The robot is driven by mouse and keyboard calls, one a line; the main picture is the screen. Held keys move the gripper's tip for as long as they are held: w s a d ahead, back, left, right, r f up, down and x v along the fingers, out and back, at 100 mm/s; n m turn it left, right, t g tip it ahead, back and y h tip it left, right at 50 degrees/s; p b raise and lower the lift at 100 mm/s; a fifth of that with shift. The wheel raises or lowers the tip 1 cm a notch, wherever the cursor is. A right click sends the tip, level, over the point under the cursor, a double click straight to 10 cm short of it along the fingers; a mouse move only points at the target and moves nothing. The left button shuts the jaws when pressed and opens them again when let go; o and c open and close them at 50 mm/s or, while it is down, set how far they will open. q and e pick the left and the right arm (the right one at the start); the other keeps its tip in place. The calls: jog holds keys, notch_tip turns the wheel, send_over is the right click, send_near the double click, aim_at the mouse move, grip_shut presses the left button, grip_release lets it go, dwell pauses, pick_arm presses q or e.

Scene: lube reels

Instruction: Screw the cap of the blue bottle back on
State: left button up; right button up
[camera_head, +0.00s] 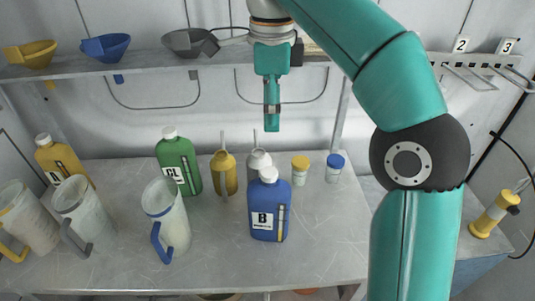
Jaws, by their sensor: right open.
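The blue bottle (267,222), labelled B, stands upright on the grey table. A white cap (268,174) sits on top of its neck; how far it is screwed down cannot be told. My right gripper (272,122) points down above the bottle, with a visible gap between its fingertips and the cap. It is seen edge-on, is open and holds nothing. My left gripper is not in view.
A green bottle (178,163), yellow oil can (224,174), grey can (259,161) and small jars with yellow (300,164) and blue (335,162) lids stand near. A jug (168,220) is left. A shelf (140,65) with funnels runs behind. The table right of the bottle is clear.

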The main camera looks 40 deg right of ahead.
aim_at(270, 172)
notch_tip(270, 172, down, 14)
jog(key=b, duration=0.3)
jog(key=shift+r, duration=0.15)
jog(key=shift+f, duration=0.6)
jog(key=c, duration=1.1)
jog(key=m, duration=0.5)
jog(key=shift+c, duration=0.3)
jog(key=o, duration=1.5)
jog(key=shift+r, duration=0.1)
